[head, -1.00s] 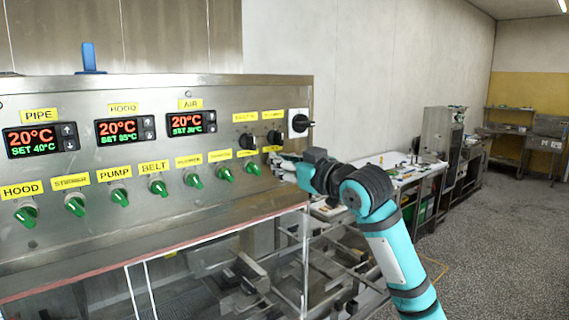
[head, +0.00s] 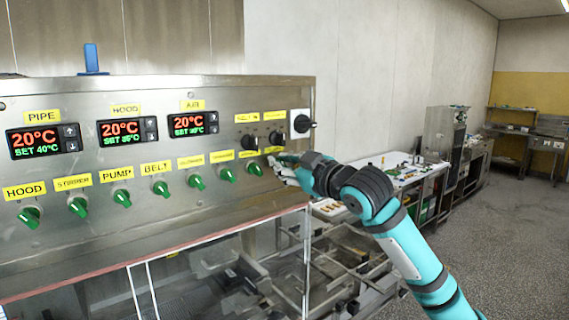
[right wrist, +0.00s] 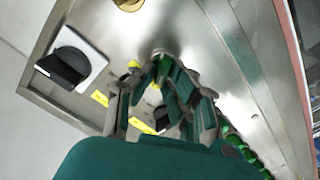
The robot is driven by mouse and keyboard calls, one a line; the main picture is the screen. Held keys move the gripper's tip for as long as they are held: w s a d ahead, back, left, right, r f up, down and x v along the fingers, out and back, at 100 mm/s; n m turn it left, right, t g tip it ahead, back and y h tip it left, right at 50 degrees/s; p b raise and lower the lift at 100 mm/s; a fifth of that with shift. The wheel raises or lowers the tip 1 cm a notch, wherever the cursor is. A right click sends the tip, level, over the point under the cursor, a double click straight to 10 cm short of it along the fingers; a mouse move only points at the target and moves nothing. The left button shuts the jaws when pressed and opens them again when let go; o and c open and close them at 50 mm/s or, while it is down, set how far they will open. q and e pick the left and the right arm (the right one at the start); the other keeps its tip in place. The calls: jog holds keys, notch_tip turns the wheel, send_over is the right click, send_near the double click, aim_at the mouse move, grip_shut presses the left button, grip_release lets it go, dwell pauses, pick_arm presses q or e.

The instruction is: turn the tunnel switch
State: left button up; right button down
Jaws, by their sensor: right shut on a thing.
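A steel control panel (head: 90,165) carries a lower row of green rotary switches, such as the one (head: 254,169) left of my right gripper. My right gripper (head: 278,162) is at the right end of this row, just under a small yellow label (head: 273,149) too blurred to read. Its fingers are shut on a switch there, taken as the tunnel switch, which they hide. In the right wrist view the fingers (right wrist: 163,62) close together against the panel face, with green switches (right wrist: 232,138) beside them. My left gripper is not in view.
Two black knobs (head: 276,138) and a black switch on a white plate (head: 302,123) sit close above my right gripper. Three red temperature displays (head: 127,131) are further left. A bench (head: 400,171) stands behind on the right, with open floor (head: 500,230) beside it.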

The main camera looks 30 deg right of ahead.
jog(key=c, duration=1.4)
grip_release()
jog(key=shift+w, duration=0.15)
jog(key=shift+o, duration=0.2)
jog(key=s, duration=1.2)
jog(key=shift+d, duration=0.45)
jog(key=shift+f, duration=0.1)
